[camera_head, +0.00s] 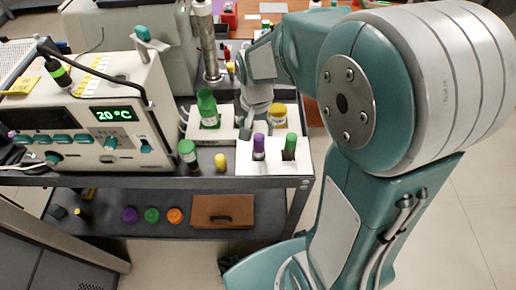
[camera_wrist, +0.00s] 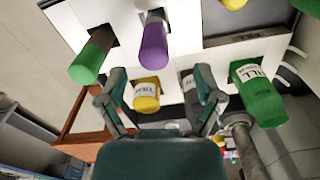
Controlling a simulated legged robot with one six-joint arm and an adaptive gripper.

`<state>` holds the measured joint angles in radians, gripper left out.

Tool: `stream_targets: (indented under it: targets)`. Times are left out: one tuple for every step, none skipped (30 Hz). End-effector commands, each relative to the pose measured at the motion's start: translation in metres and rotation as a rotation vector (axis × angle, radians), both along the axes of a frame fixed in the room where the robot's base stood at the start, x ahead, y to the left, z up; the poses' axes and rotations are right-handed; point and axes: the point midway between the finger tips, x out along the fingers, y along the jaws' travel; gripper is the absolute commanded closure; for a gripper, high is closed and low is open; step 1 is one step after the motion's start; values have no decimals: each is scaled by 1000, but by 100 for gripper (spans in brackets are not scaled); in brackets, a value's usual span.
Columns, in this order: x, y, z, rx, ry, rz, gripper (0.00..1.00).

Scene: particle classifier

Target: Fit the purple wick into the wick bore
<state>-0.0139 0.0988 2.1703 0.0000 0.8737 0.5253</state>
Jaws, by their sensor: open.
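The purple wick (camera_head: 259,144) stands upright in a white holder (camera_head: 275,168) at the cart's front right, beside a green-topped piece (camera_head: 290,147). In the wrist view the purple wick (camera_wrist: 154,42) is beyond my fingertips, near the upper middle. My gripper (camera_head: 257,110) is just behind the wick in the head view. In the wrist view my gripper (camera_wrist: 161,80) is open, with a yellow labelled bottle (camera_wrist: 147,92) and a grey one (camera_wrist: 187,84) seen between its fingers. It touches nothing that I can make out. I cannot identify the wick bore.
A large green bottle (camera_head: 208,108) stands in another white holder behind. A green-capped bottle (camera_head: 188,153) and a small yellow piece (camera_head: 220,162) stand at the cart's front. An instrument showing 20 °C (camera_head: 105,122) fills the left. Colored discs and a brown case (camera_head: 222,211) lie on the lower shelf.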

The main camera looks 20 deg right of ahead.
Motion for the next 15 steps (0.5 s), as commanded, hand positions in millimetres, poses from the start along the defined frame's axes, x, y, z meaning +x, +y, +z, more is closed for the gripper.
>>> stream_targets:
  targets:
    - [0,0,-3,0,0,0,15]
    - [0,0,-5,0,1,0,15]
    - [0,-1,-8,0,1,0,15]
    - [0,-2,-12,0,1,0,15]
    - [-1,-2,-16,1,3,-1,15]
    - [-1,-4,-22,0,4,-1,15]
    - [-1,-5,-27,0,4,-2,15]
    - [-1,-6,-32,0,4,-2,15]
    - [-1,-7,-39,0,4,-2,15]
    - [-1,-6,-43,0,4,-1,15]
    - [-1,-6,-47,1,3,-1,15]
    - [-1,-6,-51,0,4,0,15]
    - [0,-6,-53,0,1,0,15]
    - [0,-6,-55,0,0,0,15]
    - [0,-6,-56,0,0,0,15]
